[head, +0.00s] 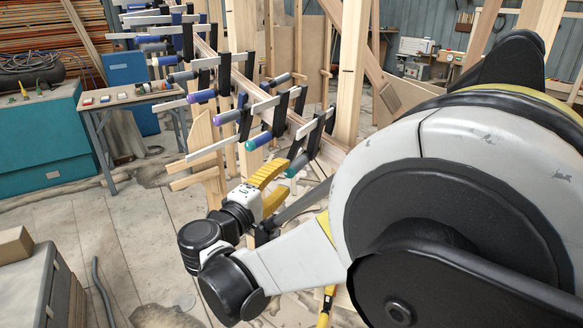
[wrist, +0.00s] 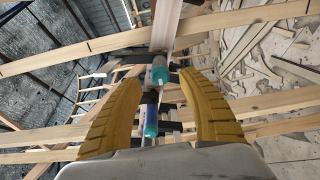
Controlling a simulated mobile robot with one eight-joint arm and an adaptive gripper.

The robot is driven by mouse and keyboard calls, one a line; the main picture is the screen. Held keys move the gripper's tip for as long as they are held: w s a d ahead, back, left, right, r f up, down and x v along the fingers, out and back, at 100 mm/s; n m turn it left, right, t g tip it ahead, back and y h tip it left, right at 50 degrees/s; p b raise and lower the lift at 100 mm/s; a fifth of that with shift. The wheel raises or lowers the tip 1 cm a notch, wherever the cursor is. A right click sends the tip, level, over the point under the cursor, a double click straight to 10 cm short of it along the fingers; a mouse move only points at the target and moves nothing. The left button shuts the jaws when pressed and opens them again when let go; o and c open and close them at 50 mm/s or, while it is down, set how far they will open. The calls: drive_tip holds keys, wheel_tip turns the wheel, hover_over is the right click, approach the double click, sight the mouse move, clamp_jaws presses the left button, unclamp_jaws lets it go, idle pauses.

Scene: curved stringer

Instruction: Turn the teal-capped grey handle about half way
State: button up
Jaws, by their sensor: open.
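My gripper (head: 282,178) has its two yellow fingers apart and nothing between them at the tips. A second teal-ended handle (head: 298,165) lies lower right, close beside my upper fingertip. Contact with either cannot be told.
Several bar clamps (head: 228,62) line the curved wooden stringer (head: 325,150), with purple and blue handles farther up. Wooden posts (head: 352,70) stand behind. A teal cabinet (head: 40,140) and a small table (head: 125,98) are at left. The floor (head: 130,220) between is mostly clear.

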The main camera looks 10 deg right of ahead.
drive_tip(key=shift+v, duration=1.15)
drive_tip(key=shift+a, duration=0.1)
drive_tip(key=v, duration=0.6)
